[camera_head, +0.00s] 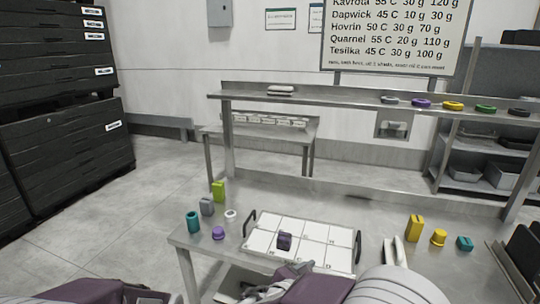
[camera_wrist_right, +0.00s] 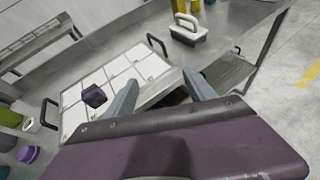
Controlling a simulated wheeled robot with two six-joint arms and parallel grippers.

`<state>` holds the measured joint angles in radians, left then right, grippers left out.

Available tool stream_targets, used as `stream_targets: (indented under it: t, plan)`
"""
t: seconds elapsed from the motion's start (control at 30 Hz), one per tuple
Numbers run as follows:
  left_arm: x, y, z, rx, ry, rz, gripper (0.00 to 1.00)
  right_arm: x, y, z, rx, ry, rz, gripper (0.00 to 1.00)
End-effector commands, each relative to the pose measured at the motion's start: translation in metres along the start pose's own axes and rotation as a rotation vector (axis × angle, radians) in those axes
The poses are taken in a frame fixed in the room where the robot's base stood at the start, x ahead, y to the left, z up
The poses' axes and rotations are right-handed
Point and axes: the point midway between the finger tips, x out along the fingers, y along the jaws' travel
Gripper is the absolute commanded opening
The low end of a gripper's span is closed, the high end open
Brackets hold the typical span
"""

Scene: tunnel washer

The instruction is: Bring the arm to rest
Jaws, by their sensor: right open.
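My right gripper (camera_head: 280,279) is low in the middle of the head view, in front of the tray's near edge. In the right wrist view its two grey fingers (camera_wrist_right: 160,90) stand wide apart with nothing between them. A white gridded tray (camera_head: 265,241) with dark handles lies on the steel table. A small dark purple block (camera_head: 284,241) sits on the tray, apart from the fingers; it also shows in the right wrist view (camera_wrist_right: 94,96). A purple part of my left arm shows at the lower left; its fingers are out of sight.
Left of the tray stand green (camera_head: 218,191), grey (camera_head: 207,206), teal (camera_head: 193,222) and purple (camera_head: 218,233) items and a white ring (camera_head: 231,215). Right are a white handled brush-like object (camera_wrist_right: 187,30) and yellow (camera_head: 414,228) and teal (camera_head: 464,243) items. A raised shelf (camera_head: 330,97) spans behind.

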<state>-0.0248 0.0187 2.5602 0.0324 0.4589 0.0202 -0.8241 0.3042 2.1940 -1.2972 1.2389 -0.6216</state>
Motion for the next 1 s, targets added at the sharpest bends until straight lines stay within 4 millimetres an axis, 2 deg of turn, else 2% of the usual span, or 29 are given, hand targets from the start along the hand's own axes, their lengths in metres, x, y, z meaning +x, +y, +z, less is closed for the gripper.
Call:
stream_targets:
  t: [0.1, 0.17, 0.2, 0.3, 0.4, 0.47, 0.57, 0.73, 0.77, 0.8, 1.0]
  plan:
    - [0.0, 0.0, 0.0, 0.0, 0.0, 0.0, 0.36, 0.032, -0.055, 0.006, 0.116, 0.066, -0.182, 0.63]
    - [0.0, 0.0, 0.0, 0.0, 0.0, 0.0, 0.36, 0.045, -0.089, 0.003, 0.208, 0.119, -0.294, 0.63]
    - [0.0, 0.0, 0.0, 0.0, 0.0, 0.0, 0.36, 0.05, -0.114, -0.003, 0.287, 0.162, -0.375, 0.63]
    - [0.0, 0.0, 0.0, 0.0, 0.0, 0.0, 0.36, 0.051, -0.172, -0.029, 0.548, 0.282, -0.595, 0.63]
    - [0.0, 0.0, 0.0, 0.0, 0.0, 0.0, 0.36, 0.036, -0.208, -0.066, 0.897, 0.397, -0.814, 0.63]
    - [0.0, 0.0, 0.0, 0.0, 0.0, 0.0, 0.36, 0.025, -0.213, -0.087, 1.11, 0.448, -0.92, 0.63]
    - [0.0, 0.0, 0.0, 0.0, 0.0, 0.0, 0.36, 0.009, -0.204, -0.113, 1.447, 0.505, -1.064, 0.63]
    - [0.0, 0.0, 0.0, 0.0, 0.0, 0.0, 0.36, -0.006, -0.156, -0.14, 1.969, 0.548, -1.238, 0.63]
    - [0.0, 0.0, 0.0, 0.0, 0.0, 0.0, 0.36, -0.002, -0.143, -0.138, 2.095, 0.543, -1.252, 0.63]
    - [-0.019, 0.0, -0.002, 0.0, -0.001, 0.0, 0.36, -0.007, -0.14, -0.118, 2.129, 0.528, -1.255, 0.63]
    - [-0.088, 0.002, -0.009, 0.0, 0.001, 0.0, 0.36, -0.036, -0.137, -0.056, 2.111, 0.53, -1.252, 0.63]
